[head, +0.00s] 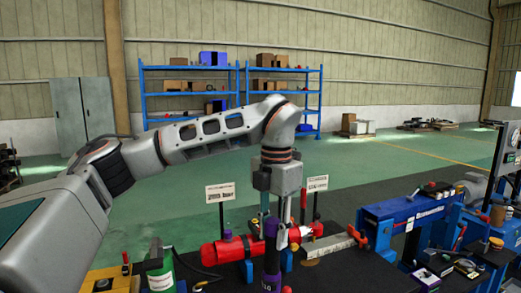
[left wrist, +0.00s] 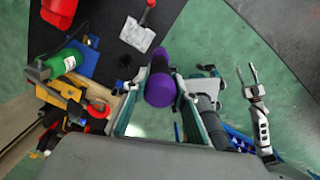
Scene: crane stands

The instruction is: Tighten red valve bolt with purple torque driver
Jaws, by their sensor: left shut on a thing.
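The purple torque driver (head: 271,262) is upright in the head view, in front of a long red cylinder (head: 229,250) lying across the bench. My left gripper (head: 272,222) comes down from above and is shut on the driver's upper part. In the left wrist view, the purple driver (left wrist: 160,82) sits between the fingertips of my left gripper (left wrist: 155,86). What looks like my right gripper (left wrist: 248,78) is seen over the floor in the left wrist view, its two fingers apart and empty. I cannot make out the red valve bolt for certain.
A green bottle (head: 160,270) stands at the bench's left. Two small signs (head: 220,193) rise behind the red cylinder. A blue-framed bench unit (head: 405,208) with tools stands at the right. Blue shelves (head: 190,92) are far behind, across open green floor.

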